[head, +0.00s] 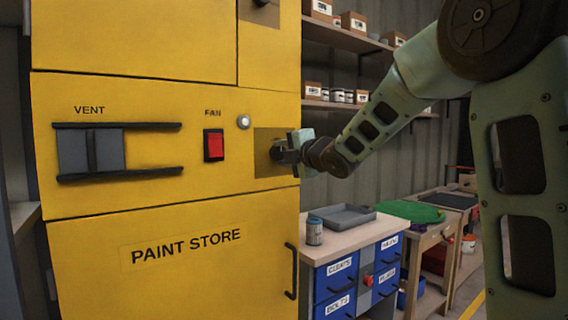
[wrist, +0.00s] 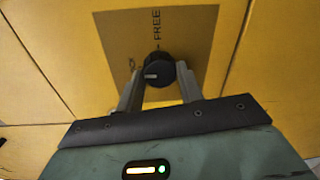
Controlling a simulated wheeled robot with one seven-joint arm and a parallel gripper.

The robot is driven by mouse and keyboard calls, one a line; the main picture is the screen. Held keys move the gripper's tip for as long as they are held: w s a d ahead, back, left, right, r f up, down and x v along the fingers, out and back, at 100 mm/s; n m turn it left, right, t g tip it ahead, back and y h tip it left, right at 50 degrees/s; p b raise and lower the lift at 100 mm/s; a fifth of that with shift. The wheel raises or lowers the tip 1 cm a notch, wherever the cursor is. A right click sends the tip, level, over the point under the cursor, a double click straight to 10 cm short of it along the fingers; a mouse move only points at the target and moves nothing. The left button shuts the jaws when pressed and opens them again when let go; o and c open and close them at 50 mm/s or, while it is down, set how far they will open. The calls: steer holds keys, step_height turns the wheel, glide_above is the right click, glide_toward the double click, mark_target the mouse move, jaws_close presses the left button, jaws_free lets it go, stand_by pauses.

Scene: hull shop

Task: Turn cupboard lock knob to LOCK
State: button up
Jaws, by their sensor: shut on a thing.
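The lock knob (wrist: 160,66) is black and round and sits on a brown plate (wrist: 195,35) on the yellow cupboard. My gripper (wrist: 158,76) has one finger on each side of the knob and is shut on it. The knob's white mark points left in the wrist view, towards a label that the left finger partly hides; only its last letters show. The word FREE stands above the knob there. In the head view my gripper (head: 287,150) reaches the plate (head: 263,141) from the right and hides most of the knob.
The yellow cupboard (head: 80,270) also has a vent slider (head: 90,150), a red fan switch (head: 213,145), a round white button (head: 243,121) and a black door handle (head: 291,271). A workbench (head: 345,238) with a grey tray and a can stands below my arm.

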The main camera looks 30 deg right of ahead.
stand_by(0.4)
steer(key=o, duration=1)
steer(key=shift+s, duration=0.1)
steer(key=s+p, duration=0.1)
steer(key=s, duration=0.4)
steer(key=s+p, duration=0.2)
steer(key=s, duration=0.4)
steer(key=s+p, duration=0.2)
steer(key=s, duration=0.4)
steer(key=shift+d+r, duration=0.25)
steer(key=shift+r, duration=0.15)
